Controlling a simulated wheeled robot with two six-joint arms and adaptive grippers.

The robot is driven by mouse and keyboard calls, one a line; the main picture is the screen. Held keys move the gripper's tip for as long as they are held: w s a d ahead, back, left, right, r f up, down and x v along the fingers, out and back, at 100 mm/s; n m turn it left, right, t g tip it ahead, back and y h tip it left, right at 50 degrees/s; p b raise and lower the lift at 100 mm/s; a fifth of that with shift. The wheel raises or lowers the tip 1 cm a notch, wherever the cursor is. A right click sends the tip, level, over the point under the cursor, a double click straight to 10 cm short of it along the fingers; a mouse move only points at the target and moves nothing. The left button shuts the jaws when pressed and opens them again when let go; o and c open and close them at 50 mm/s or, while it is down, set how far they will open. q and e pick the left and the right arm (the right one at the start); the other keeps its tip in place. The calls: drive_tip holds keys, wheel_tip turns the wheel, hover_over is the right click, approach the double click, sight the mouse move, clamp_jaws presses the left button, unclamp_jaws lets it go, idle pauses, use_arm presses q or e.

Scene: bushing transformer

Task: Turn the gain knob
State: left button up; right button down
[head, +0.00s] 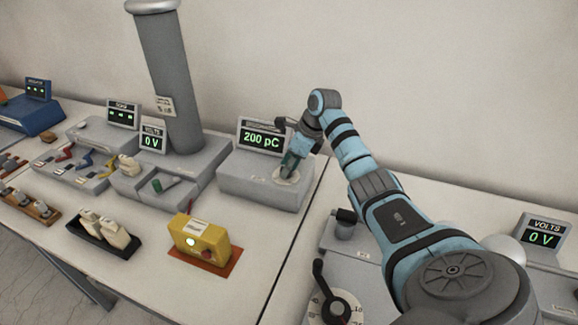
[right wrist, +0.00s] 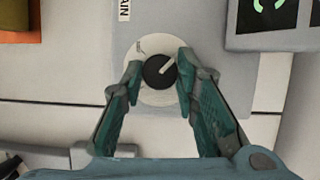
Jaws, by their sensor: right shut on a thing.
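The gain knob (right wrist: 157,74) is a small round black knob with a white pointer line that points up and to the right in the right wrist view. It sits on a pale round dial plate (right wrist: 145,97), which also shows on top of the grey box (head: 245,187) in the head view. My right gripper (right wrist: 160,66) has a finger on each side of the knob and is shut on it. In the head view the right gripper (head: 288,168) comes down over the dial and hides the knob. My left gripper is not in view.
The grey box carries a display (head: 262,139) reading "200 pC". A grey column (head: 168,80) stands to its left. A yellow box (head: 199,240) sits in front on a red-brown mat. At the right are a lever dial (head: 333,309) and a "0 V" display (head: 541,236).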

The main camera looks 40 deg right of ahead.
drive_tip(key=shift+w+n+y, duration=0.1)
drive_tip(key=shift+n+y, duration=0.3)
drive_tip(key=shift+n, duration=0.6)
drive_tip(key=shift+g, duration=0.3)
drive_tip(key=c, duration=1.5)
unclamp_jaws()
drive_tip(key=shift+o, duration=1.3)
drive_tip(key=shift+w+a, duration=0.1)
drive_tip(key=v, duration=1.2)
